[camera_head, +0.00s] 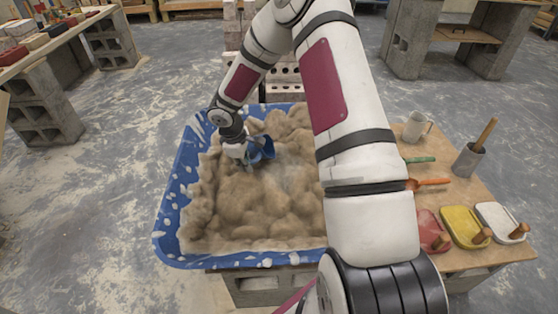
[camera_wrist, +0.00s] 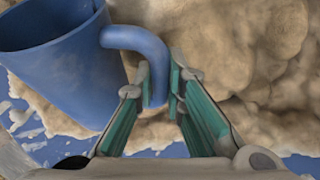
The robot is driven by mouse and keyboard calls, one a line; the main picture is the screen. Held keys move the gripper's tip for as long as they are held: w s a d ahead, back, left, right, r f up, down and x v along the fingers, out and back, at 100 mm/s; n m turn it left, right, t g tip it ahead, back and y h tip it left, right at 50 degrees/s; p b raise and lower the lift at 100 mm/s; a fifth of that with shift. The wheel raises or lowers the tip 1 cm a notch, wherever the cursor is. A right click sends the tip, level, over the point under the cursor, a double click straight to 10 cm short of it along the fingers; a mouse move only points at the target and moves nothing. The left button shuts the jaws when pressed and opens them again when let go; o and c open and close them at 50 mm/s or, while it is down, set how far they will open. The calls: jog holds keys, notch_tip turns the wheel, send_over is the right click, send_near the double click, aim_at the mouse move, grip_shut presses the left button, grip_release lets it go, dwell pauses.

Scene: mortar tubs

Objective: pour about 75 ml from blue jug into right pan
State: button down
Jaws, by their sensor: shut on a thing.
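The blue jug (camera_head: 263,149) is over the sandy heap in the blue tub in the head view. My gripper (camera_head: 245,154) is shut on its handle. In the wrist view the fingers (camera_wrist: 158,85) close around the lower part of the handle, and the jug's body (camera_wrist: 60,70) is at the upper left. Its mouth looks dark inside, and I cannot tell how full it is. Three shallow pans stand on the board at the right: red (camera_head: 428,229), yellow (camera_head: 461,226) and, rightmost, white (camera_head: 494,217). My gripper is well to the left of them.
The blue tub (camera_head: 168,217) holds a lumpy sand-coloured mass close under the jug. On the board (camera_head: 462,194) stand a pale jug (camera_head: 416,127), a grey cup (camera_head: 467,161) with a wooden-handled tool, and green and orange scoops. My arm crosses between tub and board.

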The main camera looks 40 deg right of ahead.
jog(key=shift+w+a+f+g+h+b, duration=0.1)
jog(key=shift+f+g+h+b, duration=0.1)
jog(key=shift+f+g+h, duration=0.2)
jog(key=shift+w+a+f+g+h+b, duration=0.1)
jog(key=shift+f+g+h+b, duration=0.1)
jog(key=shift+f+g+h, duration=0.2)
jog(key=shift+d+f+g+h+b, duration=0.15)
jog(key=shift+f+g+h+b, duration=0.15)
jog(key=shift+g+b, duration=0.1)
jog(key=shift+f+g+h+b, duration=0.35)
jog(key=shift+g+h+b, duration=0.15)
jog(key=shift+g+b, duration=0.25)
dwell(0.4)
dwell(0.3)
